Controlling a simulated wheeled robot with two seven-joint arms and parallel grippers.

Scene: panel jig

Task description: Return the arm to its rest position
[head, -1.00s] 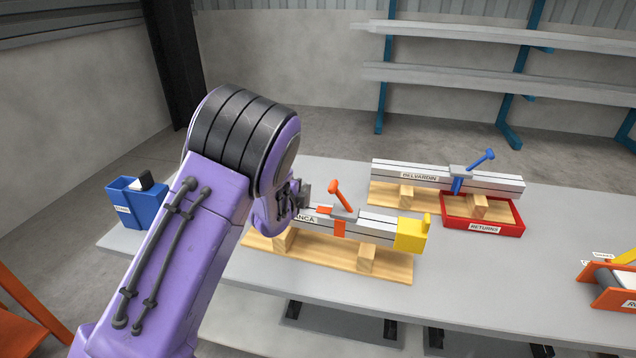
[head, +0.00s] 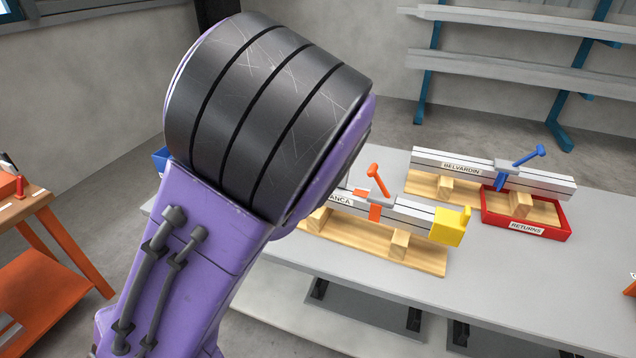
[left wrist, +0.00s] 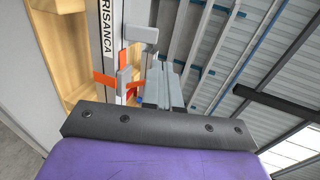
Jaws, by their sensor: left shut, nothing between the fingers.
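My left arm (head: 200,225) is raised across the left and middle of the head view, its purple links and black ribbed joint close to the camera. It hides my left gripper there. In the left wrist view my left gripper (left wrist: 158,88) shows beyond the dark bracket, its grey fingers shut with nothing between them. Beyond it is the near panel jig, a grey rail (left wrist: 108,30) labelled RISANCA with an orange clamp (left wrist: 105,79). In the head view the arm covers part of this jig's label. My right gripper is in neither view.
The near jig's wooden base (head: 425,262) and yellow end block (head: 449,227) lie right of my arm on the grey table (head: 520,290). Behind are the BELVARDIN rail (head: 430,160) and red RETURNS tray (head: 527,229). A blue bin (head: 160,158) is mostly hidden. An orange bench (head: 65,270) stands left.

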